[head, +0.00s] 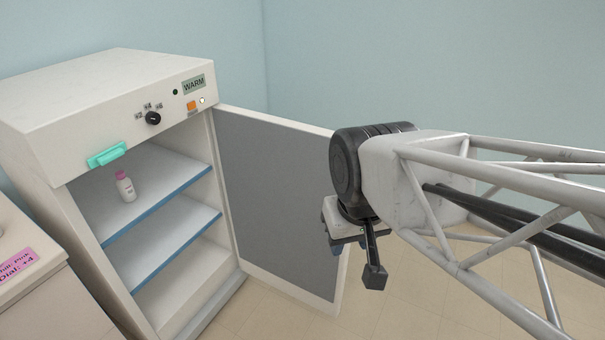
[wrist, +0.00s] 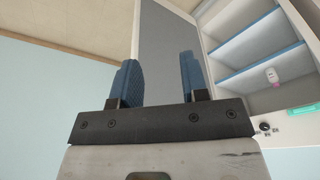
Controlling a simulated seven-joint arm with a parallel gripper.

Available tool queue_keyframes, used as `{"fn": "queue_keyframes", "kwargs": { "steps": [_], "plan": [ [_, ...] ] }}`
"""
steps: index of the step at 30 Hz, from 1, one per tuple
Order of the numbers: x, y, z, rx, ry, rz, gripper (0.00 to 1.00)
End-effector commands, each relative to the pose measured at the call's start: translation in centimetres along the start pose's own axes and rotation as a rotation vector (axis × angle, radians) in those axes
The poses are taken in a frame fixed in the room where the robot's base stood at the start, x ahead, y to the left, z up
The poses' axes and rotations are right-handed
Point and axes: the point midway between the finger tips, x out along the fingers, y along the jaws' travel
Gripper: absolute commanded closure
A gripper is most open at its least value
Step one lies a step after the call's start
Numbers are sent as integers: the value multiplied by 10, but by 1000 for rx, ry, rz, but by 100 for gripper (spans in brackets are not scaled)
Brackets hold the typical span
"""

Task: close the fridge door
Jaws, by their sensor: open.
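The fridge (head: 110,100) is a white cabinet at the left of the head view, with a WARM label on its front. Its door (head: 275,200) stands wide open, hinged on the right side, its grey inner face showing. The door also shows in the wrist view (wrist: 165,50), behind the fingers. My gripper (wrist: 157,82) is open, with two blue fingers apart and nothing between them. In the head view it is near the door's free edge and partly hidden by my wrist. I cannot tell whether it touches the door.
A small white bottle with a pink cap (head: 125,187) stands on the upper shelf (head: 160,185) inside the fridge. A teal handle-like piece (head: 106,154) and a black dial (head: 153,118) are on the front panel. A counter with a pink label (head: 17,263) stands at lower left.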

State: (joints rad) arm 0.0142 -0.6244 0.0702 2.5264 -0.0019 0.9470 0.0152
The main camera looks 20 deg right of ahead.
Motion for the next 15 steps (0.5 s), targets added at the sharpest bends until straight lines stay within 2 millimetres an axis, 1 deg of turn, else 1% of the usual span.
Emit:
{"fn": "queue_keyframes", "kwargs": {
  "steps": [7, 15],
  "plan": [
    [7, 5, -19, 59, -58, -35, 59],
    [21, 16, -55, 168, -160, -110, 59]
  ]
}}
